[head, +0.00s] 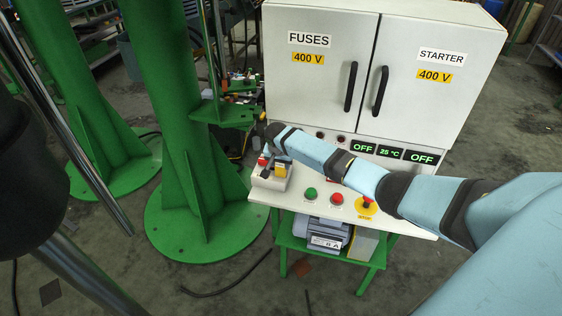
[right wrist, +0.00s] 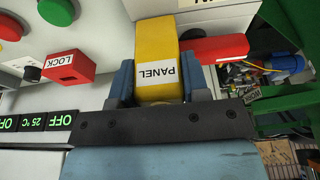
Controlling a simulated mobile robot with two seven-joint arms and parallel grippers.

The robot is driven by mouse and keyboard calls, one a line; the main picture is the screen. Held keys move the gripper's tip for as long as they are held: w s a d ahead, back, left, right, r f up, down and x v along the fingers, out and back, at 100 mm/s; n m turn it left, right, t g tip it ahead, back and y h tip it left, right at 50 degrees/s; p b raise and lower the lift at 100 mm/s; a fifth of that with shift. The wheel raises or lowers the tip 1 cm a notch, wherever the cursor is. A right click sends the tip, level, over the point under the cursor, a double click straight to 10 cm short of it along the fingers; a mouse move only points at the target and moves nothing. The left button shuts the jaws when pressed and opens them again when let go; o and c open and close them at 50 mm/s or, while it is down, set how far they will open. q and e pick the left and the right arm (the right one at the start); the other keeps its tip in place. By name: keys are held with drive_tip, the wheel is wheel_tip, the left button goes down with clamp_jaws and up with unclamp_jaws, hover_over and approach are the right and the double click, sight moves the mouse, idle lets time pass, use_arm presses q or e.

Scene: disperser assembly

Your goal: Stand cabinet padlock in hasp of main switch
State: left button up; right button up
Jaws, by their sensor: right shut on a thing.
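My right gripper (right wrist: 165,85) is shut on the yellow cabinet padlock (right wrist: 158,55), which bears a white label reading PANEL. One blue finger presses each side of its body. The padlock also shows in the head view (head: 281,170), small, at the main switch box (head: 268,181) on the left end of the white ledge. A red bar (right wrist: 222,48), apparently the switch handle, extends beside the padlock in the right wrist view. The padlock's shackle and the hasp cannot be made out, so I cannot tell whether they engage. My left gripper is not in view.
A red block labelled LOCK (right wrist: 70,68) sits on the panel. The ledge carries a green button (head: 310,193), a red button (head: 337,199) and a stop button (head: 366,205). The white cabinet (head: 320,75) rises behind; a green column (head: 165,110) stands left.

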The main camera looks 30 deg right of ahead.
drive_tip(key=o, duration=1.2)
drive_tip(key=shift+o, duration=0.2)
drive_tip(key=v, duration=1.3)
drive_tip(key=shift+r+p, duration=0.4)
drive_tip(key=shift+p, duration=0.05)
drive_tip(key=shift+s+a, duration=0.1)
drive_tip(key=s+a+f+n+t+y+p, duration=0.4)
drive_tip(key=s+a+f+n, duration=0.4)
drive_tip(key=s+a+f, duration=0.6)
drive_tip(key=s+a+r+n+t+p, duration=0.2)
drive_tip(key=s+a+r, duration=0.1)
drive_tip(key=s, duration=0.8)
drive_tip(key=s+a+r+n+t+y+p, duration=0.1)
drive_tip(key=s+a+r+n+t+p, duration=0.1)
drive_tip(key=s, duration=0.9)
wheel_tip(320, 180, up, 3)
drive_tip(key=shift+a+f+n+t+y, duration=0.25)
drive_tip(key=shift+a+n+t, duration=0.25)
drive_tip(key=shift+a, duration=0.55)
